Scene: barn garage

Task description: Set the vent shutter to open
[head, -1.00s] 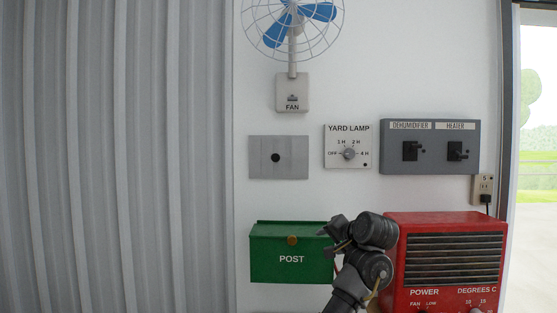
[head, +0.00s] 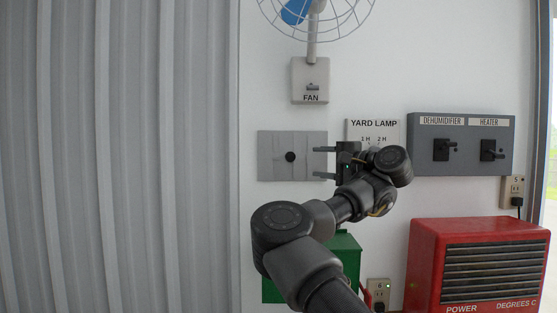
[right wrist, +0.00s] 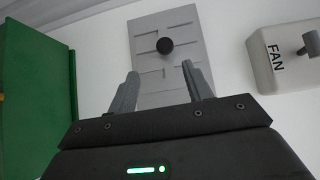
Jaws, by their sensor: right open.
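The vent shutter (head: 270,157) is a grey plate on the white wall, with a round black knob (head: 290,157) at its middle. In the right wrist view the shutter plate (right wrist: 182,72) shows slanted lines that look like slats, with the knob (right wrist: 165,46) standing out from it. My right gripper (head: 321,163) is open and empty, just right of the knob, its two fingers pointing left across the plate's right edge. In the right wrist view the knob is beyond the fingertips, apart from them. My left gripper is not in view.
A fan switch (head: 310,80) is above. The yard lamp dial (head: 373,128) is partly hidden by my right arm. A grey switch panel (head: 461,143) and a red heater (head: 478,265) are to the right. A green post box (head: 346,244) is below, mostly behind my arm.

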